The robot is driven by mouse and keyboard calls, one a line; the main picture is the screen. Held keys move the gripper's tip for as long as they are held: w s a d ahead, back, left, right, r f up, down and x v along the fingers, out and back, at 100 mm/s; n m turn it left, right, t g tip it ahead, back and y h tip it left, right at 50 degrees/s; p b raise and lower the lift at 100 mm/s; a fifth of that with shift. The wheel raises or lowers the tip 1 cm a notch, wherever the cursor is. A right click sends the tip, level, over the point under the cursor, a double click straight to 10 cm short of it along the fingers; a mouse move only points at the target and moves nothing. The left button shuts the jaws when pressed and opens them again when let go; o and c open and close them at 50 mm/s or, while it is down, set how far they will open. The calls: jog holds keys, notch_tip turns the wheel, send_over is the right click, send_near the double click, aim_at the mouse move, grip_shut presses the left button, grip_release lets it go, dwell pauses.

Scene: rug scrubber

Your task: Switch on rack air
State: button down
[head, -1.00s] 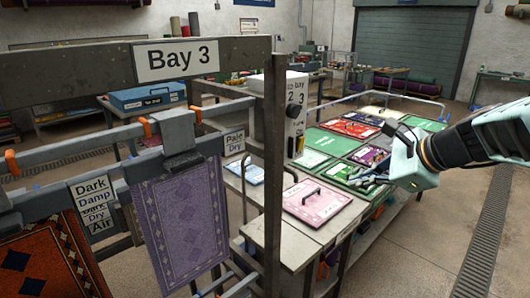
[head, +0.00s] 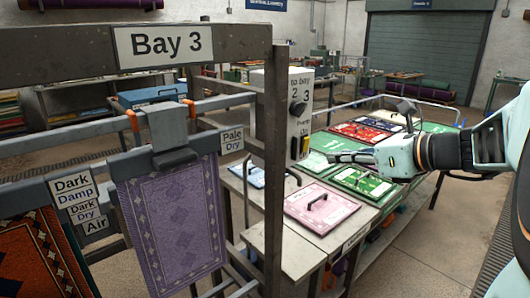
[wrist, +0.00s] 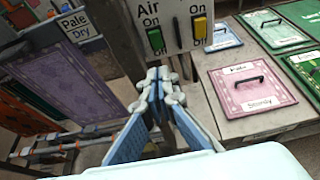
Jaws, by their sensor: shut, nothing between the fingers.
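A pale control box (head: 290,95) is fixed on the grey post of the Bay 3 rack. It has a dark knob (head: 298,107) and, lower down, a yellow switch (head: 304,147). In the wrist view, a green switch (wrist: 155,40) sits under the word "Air", with the yellow switch (wrist: 200,27) to its right. "On" is printed by both; I cannot tell their settings. My gripper (head: 335,157) is shut and empty, just right of the box in the head view. In the wrist view my gripper (wrist: 160,78) points at the box's lower edge, below the green switch. Contact is not visible.
A purple rug (head: 175,225) hangs on the rack, left of the post (head: 274,200). A table to the right bears a pink panel (head: 318,205) with a raised handle and several green panels (head: 365,183). Open floor (head: 430,240) lies to the right.

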jog(key=shift+w+a, duration=0.1)
jog(key=r+x, duration=0.2)
jog(key=x, duration=1.1)
jog(key=shift+w+a, duration=0.25)
jog(key=shift+w, duration=0.15)
jog(key=shift+p, duration=0.35)
jog(key=r+p, duration=0.1)
jog(key=p, duration=0.1)
jog(key=r+g+p, duration=0.1)
jog(key=p, duration=0.2)
jog(key=shift+w+a+h+p, duration=0.2)
jog(key=shift+w+h+p, duration=0.1)
jog(key=shift+h+p, duration=0.1)
jog(key=shift+d, duration=0.1)
